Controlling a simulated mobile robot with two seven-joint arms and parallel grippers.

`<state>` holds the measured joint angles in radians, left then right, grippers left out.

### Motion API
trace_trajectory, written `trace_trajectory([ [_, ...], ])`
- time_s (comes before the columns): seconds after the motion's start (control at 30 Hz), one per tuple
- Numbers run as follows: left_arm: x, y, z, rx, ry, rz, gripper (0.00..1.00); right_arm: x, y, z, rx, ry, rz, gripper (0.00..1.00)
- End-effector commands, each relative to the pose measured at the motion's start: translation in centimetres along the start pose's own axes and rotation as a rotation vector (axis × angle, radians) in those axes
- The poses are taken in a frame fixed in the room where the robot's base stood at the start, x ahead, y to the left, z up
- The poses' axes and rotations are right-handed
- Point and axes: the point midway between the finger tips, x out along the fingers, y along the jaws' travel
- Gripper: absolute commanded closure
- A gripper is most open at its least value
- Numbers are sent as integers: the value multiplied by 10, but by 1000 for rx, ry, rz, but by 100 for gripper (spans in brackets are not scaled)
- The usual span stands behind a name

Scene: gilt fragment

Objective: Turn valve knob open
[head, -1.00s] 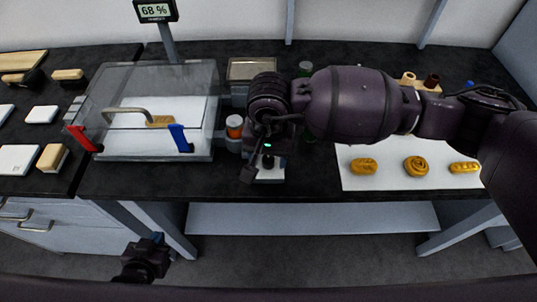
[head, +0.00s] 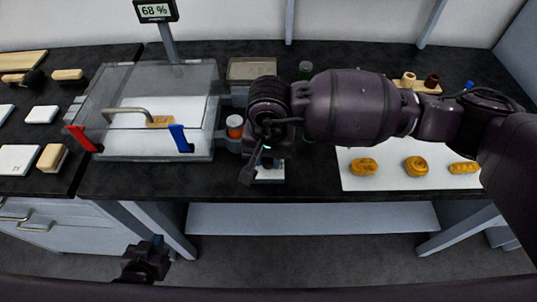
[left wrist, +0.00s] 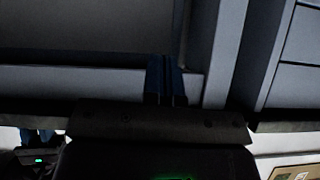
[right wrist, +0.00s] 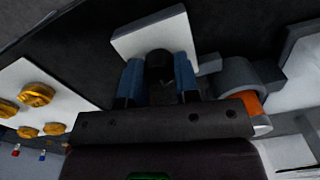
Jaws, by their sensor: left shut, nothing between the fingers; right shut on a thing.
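The valve knob (right wrist: 160,64) is a dark, rounded piece in front of a white square plate (right wrist: 122,45) in the right wrist view. My right gripper (right wrist: 159,84) has its blue fingers on either side of the knob and is shut on it. In the head view my right gripper (head: 260,158) reaches down over the white plate (head: 270,175) and hides the knob. My left gripper (head: 150,252) is low in front of the bench, away from the knob. Its blue fingers are together and empty in the left wrist view (left wrist: 166,80).
Left of the knob stand an orange jar (head: 235,124) and a clear case (head: 88,105) with red and blue clips and a gilt piece (head: 159,121) inside. A display (head: 155,11) reads 68 %. A white sheet (head: 390,182) with several gold ornaments lies at right.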

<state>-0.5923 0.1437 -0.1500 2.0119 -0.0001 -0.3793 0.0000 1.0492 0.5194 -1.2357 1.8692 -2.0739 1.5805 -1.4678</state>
Motion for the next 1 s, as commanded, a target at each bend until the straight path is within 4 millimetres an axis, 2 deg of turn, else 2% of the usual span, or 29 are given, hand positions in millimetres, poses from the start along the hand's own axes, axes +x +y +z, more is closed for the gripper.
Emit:
trace_trajectory([
  [0.27,-1,0,-2,0,3,0,100,-1,0,0,143,1,0,94],
  [0.77,-4,-1,-8,-1,10,-2,100,-2,1,0,606,6,0,94],
  [1.0,-9,-3,-3,-3,-3,-4,100,-2,1,0,834,8,-1,94],
])
